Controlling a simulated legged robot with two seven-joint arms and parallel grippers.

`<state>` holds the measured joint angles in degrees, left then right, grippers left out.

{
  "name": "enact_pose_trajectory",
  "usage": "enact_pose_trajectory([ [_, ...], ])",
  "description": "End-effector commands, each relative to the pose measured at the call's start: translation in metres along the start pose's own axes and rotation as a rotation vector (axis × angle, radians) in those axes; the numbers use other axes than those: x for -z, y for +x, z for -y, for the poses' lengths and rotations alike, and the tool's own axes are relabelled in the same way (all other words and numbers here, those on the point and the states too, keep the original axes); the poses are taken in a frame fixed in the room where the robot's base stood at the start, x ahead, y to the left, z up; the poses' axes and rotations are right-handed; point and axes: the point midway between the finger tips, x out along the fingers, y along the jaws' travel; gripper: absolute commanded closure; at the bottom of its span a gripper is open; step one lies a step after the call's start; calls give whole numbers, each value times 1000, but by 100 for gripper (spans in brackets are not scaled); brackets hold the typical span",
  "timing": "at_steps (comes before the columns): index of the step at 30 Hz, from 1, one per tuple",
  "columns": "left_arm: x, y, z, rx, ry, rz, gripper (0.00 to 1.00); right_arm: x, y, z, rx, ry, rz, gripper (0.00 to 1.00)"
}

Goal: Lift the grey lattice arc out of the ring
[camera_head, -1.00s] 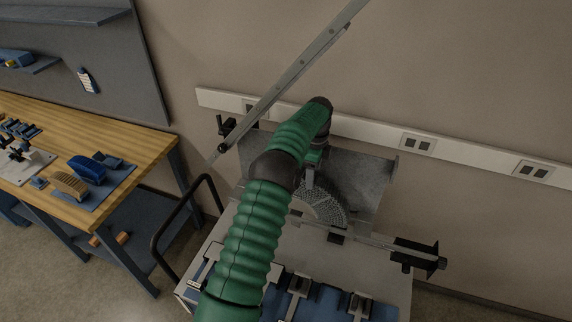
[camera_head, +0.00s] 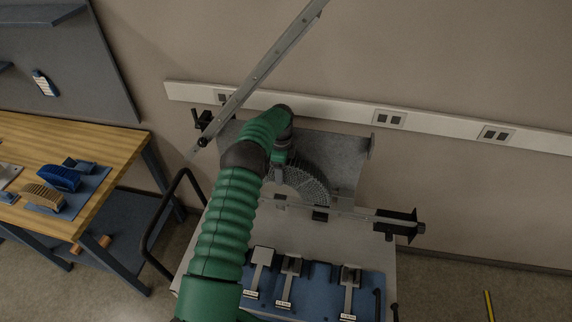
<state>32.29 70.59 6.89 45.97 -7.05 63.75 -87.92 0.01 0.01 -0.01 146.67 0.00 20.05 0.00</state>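The grey lattice arc (camera_head: 315,182) stands curved in the bench fixture in front of a grey metal back plate (camera_head: 345,162). Its left end is hidden behind my arm and gripper. A ring cannot be clearly made out from the arc and fixture. My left arm, green and ribbed, rises from the bottom left of centre and bends down at the wrist. My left gripper (camera_head: 279,168) points down at the arc's upper left part. Its fingers are small and dark, so I cannot tell whether they touch or grip the arc. My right gripper is out of view.
A long metal bar (camera_head: 262,70) slants across the upper middle. A black clamp (camera_head: 398,225) sits right of the arc. A blue tray (camera_head: 322,284) with several metal pieces lies in front. A wooden workbench (camera_head: 90,150) stands left, and a dark rail (camera_head: 165,215) edges the bench.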

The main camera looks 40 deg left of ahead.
Motion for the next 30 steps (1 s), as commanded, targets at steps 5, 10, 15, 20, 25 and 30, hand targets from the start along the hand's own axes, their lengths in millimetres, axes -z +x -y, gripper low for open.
enact_pose_trajectory([
  [5, 4, -1, 0, 1, 2, 3, 37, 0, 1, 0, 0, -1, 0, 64],
  [10, 9, -4, -1, 5, 2, 6, 59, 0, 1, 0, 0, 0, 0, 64],
  [15, 10, -4, -1, 5, 3, 2, 81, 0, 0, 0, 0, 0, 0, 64],
  [20, 9, -4, 0, 5, 3, -2, 100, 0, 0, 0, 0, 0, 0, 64],
  [25, 8, -3, 0, 4, 3, -3, 59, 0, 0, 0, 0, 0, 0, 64],
  [30, 7, -3, 1, 4, 3, 0, 81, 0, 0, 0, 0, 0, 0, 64],
])
